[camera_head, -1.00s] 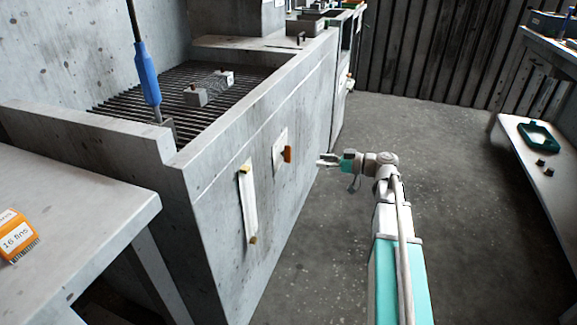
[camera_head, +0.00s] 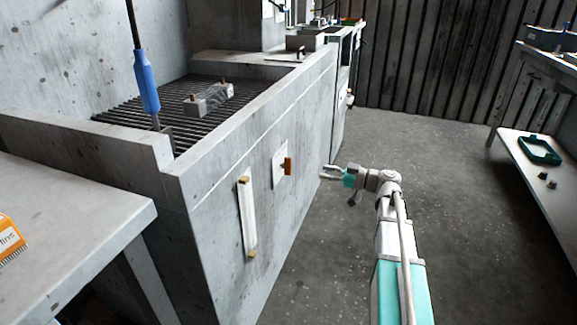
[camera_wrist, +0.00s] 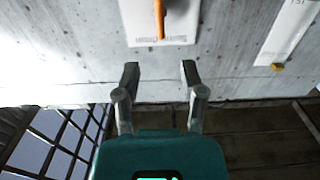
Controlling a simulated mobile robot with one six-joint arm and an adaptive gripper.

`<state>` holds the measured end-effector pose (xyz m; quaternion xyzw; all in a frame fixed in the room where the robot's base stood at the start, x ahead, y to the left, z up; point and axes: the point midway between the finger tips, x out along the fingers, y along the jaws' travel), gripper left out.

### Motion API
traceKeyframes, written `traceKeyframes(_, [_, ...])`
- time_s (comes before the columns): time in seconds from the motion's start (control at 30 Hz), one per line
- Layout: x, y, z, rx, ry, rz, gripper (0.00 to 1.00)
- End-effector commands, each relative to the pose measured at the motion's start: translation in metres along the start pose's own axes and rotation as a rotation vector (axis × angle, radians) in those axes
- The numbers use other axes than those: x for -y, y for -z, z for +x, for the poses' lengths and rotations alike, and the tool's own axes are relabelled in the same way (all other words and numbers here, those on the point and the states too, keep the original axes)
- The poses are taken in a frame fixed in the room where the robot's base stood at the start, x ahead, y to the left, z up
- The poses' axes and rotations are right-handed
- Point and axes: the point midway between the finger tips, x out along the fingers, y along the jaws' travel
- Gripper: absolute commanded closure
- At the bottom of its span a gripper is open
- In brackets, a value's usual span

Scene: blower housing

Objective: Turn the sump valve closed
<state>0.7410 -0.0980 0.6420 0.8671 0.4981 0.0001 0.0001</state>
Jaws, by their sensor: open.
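The sump valve shows as an orange handle (camera_head: 288,165) on a pale plate (camera_head: 279,168) on the grey concrete side wall. In the wrist view the orange handle (camera_wrist: 159,18) stands edge-on in front of the plate (camera_wrist: 160,36), near the top of the picture. Lettering on the plate is too blurred to read for certain. My gripper (camera_head: 325,172) is to the right of the handle, apart from it. In the wrist view my gripper (camera_wrist: 160,70) is open and empty, its two fingers pointing towards the wall just below the plate.
A white strip with yellow ends (camera_head: 248,215) is mounted on the wall left of the valve. A grated basin (camera_head: 185,110) lies behind the wall, with a blue-handled tool (camera_head: 147,82). A bench (camera_head: 70,200) is at left, a shelf (camera_head: 540,185) at right. Floor (camera_head: 440,190) between is clear.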

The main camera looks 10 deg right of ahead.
Motion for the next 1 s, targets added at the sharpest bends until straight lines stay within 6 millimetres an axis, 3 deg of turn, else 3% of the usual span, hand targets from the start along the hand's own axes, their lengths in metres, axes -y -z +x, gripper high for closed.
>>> traceKeyframes(0.7, [0.000, 0.000, 0.095, 0.000, 0.002, 0.000, 0.47])
traceKeyframes(1.0, [0.000, 0.000, 0.123, 0.000, 0.000, 0.000, 0.47])
